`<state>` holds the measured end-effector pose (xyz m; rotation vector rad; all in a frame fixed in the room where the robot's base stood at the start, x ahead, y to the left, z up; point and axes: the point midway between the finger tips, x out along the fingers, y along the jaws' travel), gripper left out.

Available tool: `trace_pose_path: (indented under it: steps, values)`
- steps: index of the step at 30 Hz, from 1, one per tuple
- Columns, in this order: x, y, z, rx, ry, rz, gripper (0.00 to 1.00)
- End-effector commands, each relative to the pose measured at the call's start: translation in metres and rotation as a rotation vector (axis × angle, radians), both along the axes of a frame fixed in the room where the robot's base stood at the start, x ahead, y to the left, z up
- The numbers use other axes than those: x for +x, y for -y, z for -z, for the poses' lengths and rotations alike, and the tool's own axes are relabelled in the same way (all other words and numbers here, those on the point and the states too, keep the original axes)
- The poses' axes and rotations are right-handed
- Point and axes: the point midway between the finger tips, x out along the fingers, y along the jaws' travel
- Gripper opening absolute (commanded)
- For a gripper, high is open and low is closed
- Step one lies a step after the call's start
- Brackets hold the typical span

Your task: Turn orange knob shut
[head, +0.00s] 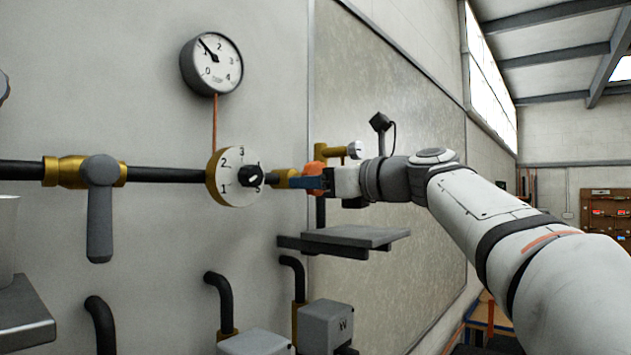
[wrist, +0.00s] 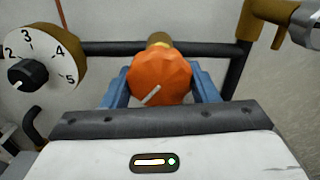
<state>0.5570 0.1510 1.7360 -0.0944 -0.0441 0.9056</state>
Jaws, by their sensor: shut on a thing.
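The orange knob (wrist: 160,79) sits on the brass fitting of the dark pipe, in the middle of the wrist view. It is faceted, with a pale mark line slanting from lower left to upper right on its face. In the head view the orange knob (head: 314,170) is partly hidden by my gripper (head: 318,183). In the wrist view the blue fingers of my gripper (wrist: 161,90) are on both sides of the knob, shut on it. The knob's far side is hidden.
A numbered dial (head: 236,177) is close left of the knob. A grey lever valve (head: 101,205) hangs down further left. A gauge (head: 212,64) is above. A grey shelf (head: 343,238) juts out below my gripper. A brass pipe with a tap (wrist: 272,12) stands right.

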Motion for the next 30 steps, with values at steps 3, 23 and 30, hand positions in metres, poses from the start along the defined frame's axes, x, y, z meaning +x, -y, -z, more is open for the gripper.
trace_pose_path:
  steps: [3,23,30]
  values:
    - [-0.0005,-0.0001,-0.0014,0.068,-0.084,0.002,0.31]
    - [-0.0022,-0.0015,-0.0027,0.431,-0.545,0.001,0.31]
    - [-0.0026,-0.0016,-0.0032,0.511,-0.648,0.000,0.31]
